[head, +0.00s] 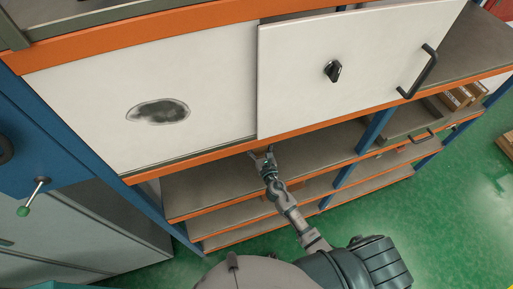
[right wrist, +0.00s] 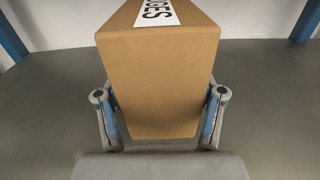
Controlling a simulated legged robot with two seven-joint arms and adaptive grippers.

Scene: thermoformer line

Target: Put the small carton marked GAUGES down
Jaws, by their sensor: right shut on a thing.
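The small brown carton (right wrist: 160,78) fills the middle of the right wrist view, with a white label ending in "GES" on its top. My right gripper (right wrist: 160,112) is shut on it, one finger against each side. A grey shelf surface (right wrist: 55,95) spreads around and behind it; I cannot tell whether the carton touches it. In the head view my right gripper (head: 262,154) reaches into the shelf opening below the white panels, where the orange edge hides most of the carton. My left gripper is not in view.
A sliding white door (head: 350,65) with a black lock and handle overhangs the opening. Blue posts (head: 374,128) divide the shelves. Brown boxes (head: 457,98) and a tray (head: 408,122) stand at the right. The shelf left of my gripper (head: 205,185) is clear.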

